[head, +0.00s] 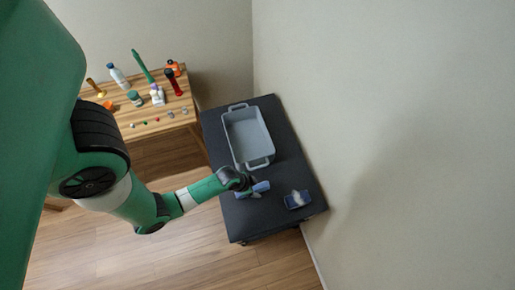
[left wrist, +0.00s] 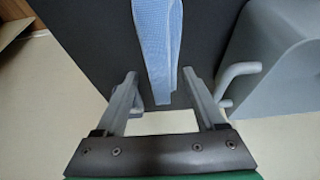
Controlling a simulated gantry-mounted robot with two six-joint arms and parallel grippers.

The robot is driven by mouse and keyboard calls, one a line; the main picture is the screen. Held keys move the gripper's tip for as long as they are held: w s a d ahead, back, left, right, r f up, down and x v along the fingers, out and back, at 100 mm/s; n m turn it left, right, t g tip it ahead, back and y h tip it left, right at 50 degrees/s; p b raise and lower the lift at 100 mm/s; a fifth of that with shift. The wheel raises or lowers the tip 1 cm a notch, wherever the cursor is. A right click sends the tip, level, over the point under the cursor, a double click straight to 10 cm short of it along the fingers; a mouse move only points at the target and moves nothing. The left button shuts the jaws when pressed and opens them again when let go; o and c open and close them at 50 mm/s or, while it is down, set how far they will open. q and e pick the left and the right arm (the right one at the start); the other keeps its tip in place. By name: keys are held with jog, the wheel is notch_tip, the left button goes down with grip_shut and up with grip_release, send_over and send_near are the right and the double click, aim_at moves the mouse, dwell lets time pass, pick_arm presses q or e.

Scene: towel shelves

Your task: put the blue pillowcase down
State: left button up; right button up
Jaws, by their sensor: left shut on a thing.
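The blue pillowcase (head: 261,187) is a small light-blue cloth at my left gripper (head: 249,188), over the near part of the dark bench (head: 282,180). In the left wrist view the blue pillowcase (left wrist: 158,40) is a folded strip between the fingers of my left gripper (left wrist: 161,85), reaching out past the tips. The left gripper is shut on it. Whether the cloth touches the bench top is hard to tell. My right gripper is in neither view.
A grey handled bin (head: 229,140) stands on the bench behind the gripper; its side shows in the left wrist view (left wrist: 275,60). A wooden table (head: 120,116) holds bottles and small items. A wall borders the bench's right.

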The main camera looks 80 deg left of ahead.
aim_at(255, 190)
pick_arm(q)
jog(key=shift+f, duration=0.95)
jog(key=shift+w+f+b, duration=0.1)
jog(key=shift+f+b, duration=0.25)
jog(key=shift+f, duration=1.35)
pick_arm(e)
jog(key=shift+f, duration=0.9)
pick_arm(q)
jog(key=shift+f, duration=0.1)
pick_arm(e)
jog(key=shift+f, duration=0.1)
pick_arm(q)
jog(key=o, duration=1)
jog(key=shift+f, duration=0.1)
jog(key=shift+c, duration=0.2)
jog(key=o, duration=0.4)
jog(key=shift+o, duration=0.2)
jog(key=shift+r, duration=0.6)
jog(key=p+v, duration=0.2)
jog(key=v, duration=0.4)
jog(key=shift+s+r, duration=0.3)
jog(key=shift+s, duration=0.05)
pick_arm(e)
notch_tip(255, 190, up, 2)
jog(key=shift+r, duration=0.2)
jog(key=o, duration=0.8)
